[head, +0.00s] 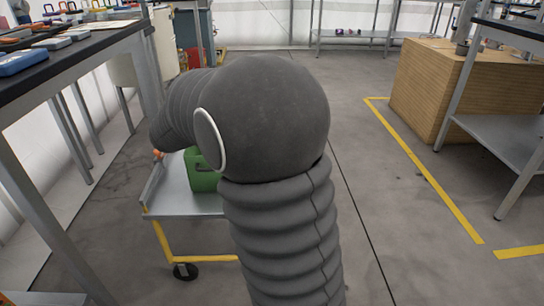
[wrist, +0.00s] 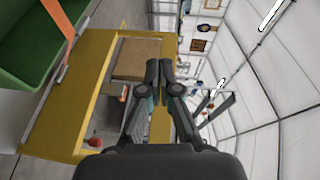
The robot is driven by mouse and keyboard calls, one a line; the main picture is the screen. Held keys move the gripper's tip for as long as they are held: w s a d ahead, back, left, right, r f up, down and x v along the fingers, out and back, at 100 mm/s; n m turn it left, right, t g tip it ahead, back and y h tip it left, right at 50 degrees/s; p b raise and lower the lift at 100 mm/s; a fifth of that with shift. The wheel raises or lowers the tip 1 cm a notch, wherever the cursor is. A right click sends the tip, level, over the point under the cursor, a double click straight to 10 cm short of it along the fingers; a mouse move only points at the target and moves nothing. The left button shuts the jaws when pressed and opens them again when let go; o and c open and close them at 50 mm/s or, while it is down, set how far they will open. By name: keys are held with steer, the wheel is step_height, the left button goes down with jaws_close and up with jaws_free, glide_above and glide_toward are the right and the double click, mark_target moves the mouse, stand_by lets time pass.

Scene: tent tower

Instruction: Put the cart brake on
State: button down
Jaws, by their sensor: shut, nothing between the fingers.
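The cart (head: 172,202) stands ahead in the head view, with a grey deck, a yellow lower frame and a black wheel (head: 185,271). My arm hides much of it. A small orange-red knob (head: 158,154) shows at its left edge; I cannot tell whether it is the brake. In the wrist view, which is turned sideways, a yellow frame (wrist: 75,88) fills the left, with a red ball-shaped knob (wrist: 95,142) low on it. My gripper (wrist: 159,68) is shut and empty, right of that knob in the picture. The head view does not show its fingers.
A green crate (head: 201,172) sits on the cart; it also shows in the wrist view (wrist: 25,45). A workbench (head: 75,50) stands close on the left. A wooden box (head: 440,85) and a metal rack (head: 510,140) stand right. The floor between is clear.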

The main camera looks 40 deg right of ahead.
steer(key=s+d+f+m+g+h+b, duration=0.1)
steer(key=s+f+m+g, duration=0.4)
steer(key=f+g, duration=0.3)
steer(key=s+f+m+g+h+b, duration=0.1)
steer(key=s+f+m+g+h, duration=0.1)
steer(key=s+f+m+g, duration=0.3)
step_height(320, 180, down, 3)
steer(key=m+g, duration=0.3)
steer(key=g, duration=0.1)
steer(key=shift+d+g+b, duration=0.3)
steer(key=shift+d+b, duration=0.05)
steer(key=shift+d, duration=0.05)
steer(key=shift+h, duration=0.3)
steer(key=b+x, duration=0.1)
steer(key=x, duration=1.3)
steer(key=shift+d, duration=0.1)
